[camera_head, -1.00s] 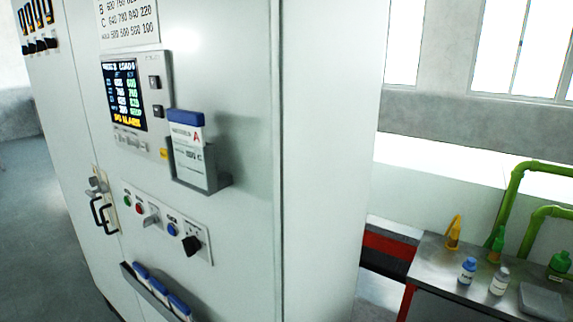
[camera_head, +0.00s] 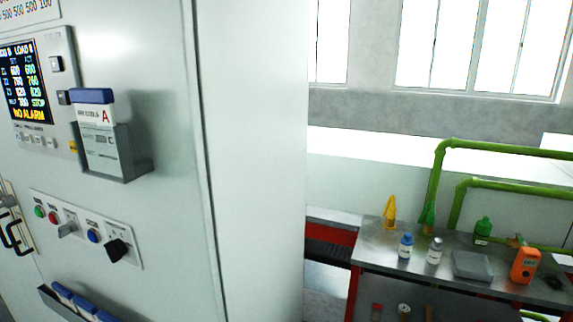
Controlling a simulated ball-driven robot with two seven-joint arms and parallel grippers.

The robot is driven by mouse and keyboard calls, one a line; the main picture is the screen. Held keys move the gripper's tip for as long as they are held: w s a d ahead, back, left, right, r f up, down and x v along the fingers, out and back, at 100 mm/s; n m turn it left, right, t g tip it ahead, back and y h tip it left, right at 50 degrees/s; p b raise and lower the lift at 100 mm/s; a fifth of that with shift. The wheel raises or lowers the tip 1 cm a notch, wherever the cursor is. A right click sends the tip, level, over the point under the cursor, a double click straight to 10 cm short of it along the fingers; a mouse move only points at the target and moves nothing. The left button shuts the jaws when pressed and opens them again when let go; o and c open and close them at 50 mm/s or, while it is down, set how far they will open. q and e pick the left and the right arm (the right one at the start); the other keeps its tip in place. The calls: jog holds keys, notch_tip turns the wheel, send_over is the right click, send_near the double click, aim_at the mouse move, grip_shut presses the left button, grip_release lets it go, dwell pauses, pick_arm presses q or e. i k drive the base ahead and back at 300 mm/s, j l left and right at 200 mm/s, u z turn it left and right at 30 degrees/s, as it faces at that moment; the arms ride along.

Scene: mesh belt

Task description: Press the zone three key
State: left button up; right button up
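The controller panel (camera_head: 66,50) is on the cabinet front at the upper left, cut off by the picture's left edge. Its lit screen (camera_head: 25,85) shows rows of numbers, "STOP" and a yellow "NO ALARM" line. A row of small keys (camera_head: 36,141) runs below the screen; their labels are too small to read, so I cannot tell which is zone three. Two dark square buttons, an upper one (camera_head: 56,64) and a lower one (camera_head: 64,97), sit right of the screen. Neither of my grippers is in view.
A card holder (camera_head: 125,160) juts out right of the panel. Below are a switch plate (camera_head: 75,237) with buttons and a black knob (camera_head: 117,250), door handles (camera_head: 14,232) and a lower rack (camera_head: 60,305). A metal bench (camera_head: 375,240) with bottles stands at right.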

aim_at(41, 140)
jog(key=j+u, duration=0.1)
jog(key=u, duration=1.15)
